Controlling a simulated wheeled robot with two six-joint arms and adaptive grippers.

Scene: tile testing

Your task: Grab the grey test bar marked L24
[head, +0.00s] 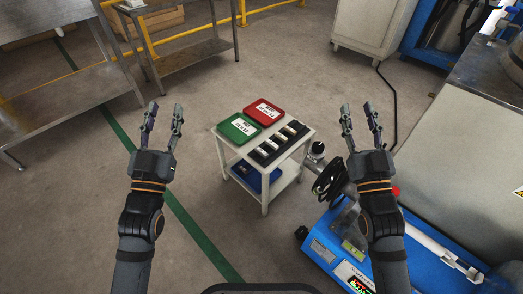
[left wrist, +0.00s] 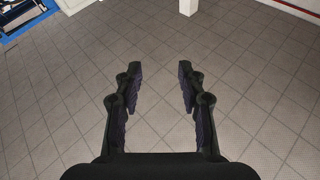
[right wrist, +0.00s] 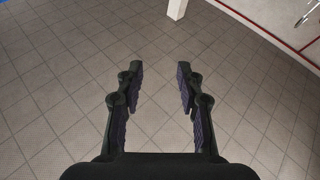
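Several small bars (head: 279,143) lie in a dark holder on the right part of a small white table (head: 234,148) in the head view. Their markings are too small to read, so I cannot tell which is L24. My left gripper (head: 164,117) is open and empty, left of the table. My right gripper (head: 358,117) is open and empty, right of the table. Both are apart from the bars. The left wrist view shows the open left fingers (left wrist: 157,80) over bare floor. The right wrist view shows the open right fingers (right wrist: 157,80) over bare floor too.
A green box (head: 238,128) and a red box (head: 263,112) with white labels sit beside the bars. A blue item (head: 253,177) is on the lower shelf. A blue machine (head: 330,250) stands at the right front. A metal workbench (head: 65,98) is at the left.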

